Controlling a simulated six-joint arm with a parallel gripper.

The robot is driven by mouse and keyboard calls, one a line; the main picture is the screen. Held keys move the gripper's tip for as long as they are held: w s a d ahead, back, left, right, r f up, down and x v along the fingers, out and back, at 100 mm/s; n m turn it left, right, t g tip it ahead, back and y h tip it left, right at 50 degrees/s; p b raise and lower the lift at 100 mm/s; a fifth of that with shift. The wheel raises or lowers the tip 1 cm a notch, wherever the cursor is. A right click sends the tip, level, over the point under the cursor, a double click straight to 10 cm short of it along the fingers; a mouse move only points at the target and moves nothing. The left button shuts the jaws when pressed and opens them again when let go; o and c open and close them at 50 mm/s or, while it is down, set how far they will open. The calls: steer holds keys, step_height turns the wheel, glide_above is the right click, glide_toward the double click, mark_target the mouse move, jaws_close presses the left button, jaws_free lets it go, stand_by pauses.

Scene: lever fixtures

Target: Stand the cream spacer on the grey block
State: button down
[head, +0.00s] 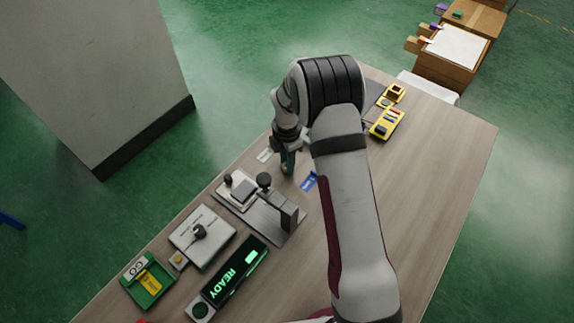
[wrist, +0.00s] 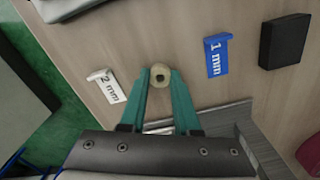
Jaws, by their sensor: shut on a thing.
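My gripper (wrist: 160,78) has teal fingers, shut on the cream spacer (wrist: 160,71), a small round ring seen from above between the fingertips in the wrist view. In the head view my gripper (head: 287,168) points down over the table, beyond the lever fixture; the spacer is too small there to make out clearly. A grey block (head: 243,190) sits on the fixture's light plate, nearer the camera and left of my gripper. The wrist view shows only part of a grey fixture plate (wrist: 225,116) behind the fingers; the grey block cannot be made out there.
A white "2 mm" tag (wrist: 106,85) and a blue "1 mm" tag (wrist: 216,55) flank the spacer. The fixture's dark lever and post (head: 287,208) stand beside the block. A READY display (head: 228,280), a knob box (head: 203,236) and a green tray (head: 147,280) are nearer.

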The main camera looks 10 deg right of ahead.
steer(key=shift+r, duration=0.1)
steer(key=r, duration=0.2)
steer(key=d+r, duration=0.1)
steer(key=r, duration=0.1)
steer(key=shift+s+r, duration=0.2)
steer(key=shift+r, duration=0.1)
steer(key=s+d+r, duration=0.5)
steer(key=d+r, duration=0.1)
steer(key=d, duration=0.3)
steer(key=s+a+n, duration=0.1)
steer(key=a+n, duration=0.3)
steer(key=a, duration=1.8)
steer(key=shift+s, duration=0.35)
steer(key=shift+f, duration=0.15)
steer(key=shift+f, duration=1.45)
steer(key=shift+f, duration=0.1)
